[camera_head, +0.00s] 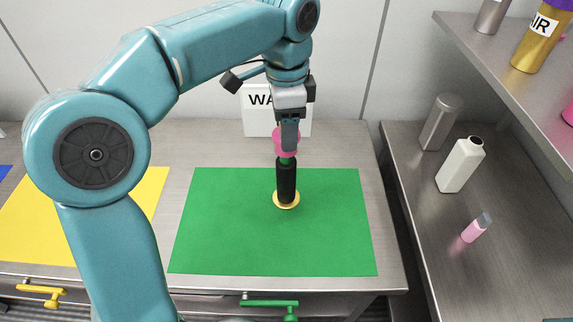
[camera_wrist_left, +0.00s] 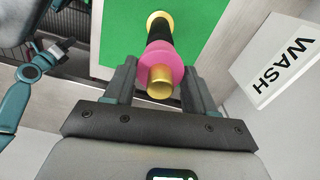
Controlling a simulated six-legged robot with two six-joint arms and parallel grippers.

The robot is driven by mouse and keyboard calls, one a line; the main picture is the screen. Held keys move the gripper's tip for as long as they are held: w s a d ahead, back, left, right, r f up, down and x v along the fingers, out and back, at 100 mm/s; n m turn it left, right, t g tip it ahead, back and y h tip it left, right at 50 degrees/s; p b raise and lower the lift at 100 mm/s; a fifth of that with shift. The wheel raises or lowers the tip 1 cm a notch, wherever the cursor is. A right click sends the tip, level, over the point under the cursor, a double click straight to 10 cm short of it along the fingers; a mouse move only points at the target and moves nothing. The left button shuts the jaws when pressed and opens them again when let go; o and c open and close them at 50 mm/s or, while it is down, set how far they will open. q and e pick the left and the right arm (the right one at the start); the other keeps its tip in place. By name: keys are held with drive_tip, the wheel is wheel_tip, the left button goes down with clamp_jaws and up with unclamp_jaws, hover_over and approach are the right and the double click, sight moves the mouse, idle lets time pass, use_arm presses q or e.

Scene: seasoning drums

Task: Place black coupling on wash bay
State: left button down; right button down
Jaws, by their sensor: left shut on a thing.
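The black coupling (camera_head: 286,182) is a black cylinder with a wide gold rim at its lower end and a pink flange at its upper end. It is upright over the middle of the green wash bay mat (camera_head: 215,235); its gold rim looks to be at the mat, but I cannot tell contact from a tiny gap. My left gripper (camera_head: 288,150) is above it, pointing down, shut on its upper part. In the left wrist view, the coupling's pink flange (camera_wrist_left: 165,73) sits between the two fingers.
A white WASH sign (camera_head: 258,121) stands behind the mat. A yellow mat (camera_head: 40,225) lies to the left. A metal shelf unit at the right holds a grey bottle (camera_head: 440,122), a white bottle (camera_head: 460,166) and a pink bottle (camera_head: 474,229). The mat around the coupling is clear.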

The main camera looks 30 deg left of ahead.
sight(285, 156)
use_arm(q)
wheel_tip(285, 156, down, 8)
drive_tip(key=shift+a+r+b, duration=0.1)
drive_tip(key=shift+r+b, duration=0.05)
drive_tip(key=shift+b, duration=0.3)
drive_tip(key=shift+w+f, duration=0.1)
drive_tip(key=shift+f, duration=0.1)
drive_tip(key=shift+a, duration=0.2)
drive_tip(key=shift+s+d, duration=0.1)
drive_tip(key=shift+s, duration=0.1)
drive_tip(key=shift+d+f, duration=0.1)
drive_tip(key=shift+c, duration=1.8)
unclamp_jaws()
drive_tip(key=shift+w+f, duration=0.1)
drive_tip(key=shift+w, duration=0.05)
drive_tip(key=shift+r, duration=0.2)
